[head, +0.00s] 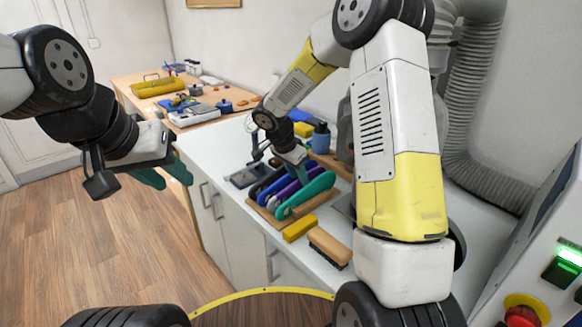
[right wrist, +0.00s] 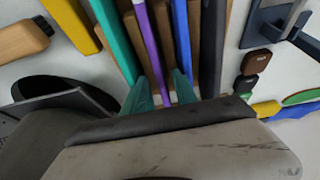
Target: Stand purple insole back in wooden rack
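The purple insole (head: 284,192) stands on edge in the wooden rack (head: 312,205), between other insoles. In the right wrist view the purple insole (right wrist: 150,45) runs between the two green fingers of my right gripper (right wrist: 163,82). A gap shows on its right side, so the fingers look open around it. In the head view my right gripper (head: 298,168) is low over the rack, and its fingertips are partly hidden among the insoles. My left gripper (head: 164,174) is open and empty, in the air left of the counter.
A teal insole (head: 308,195) and blue and black ones stand close beside the purple one. A yellow block (head: 299,228) and a wooden brush (head: 330,246) lie in front of the rack. A blue bottle (head: 320,138) stands behind. The wooden table (head: 130,80) is further back.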

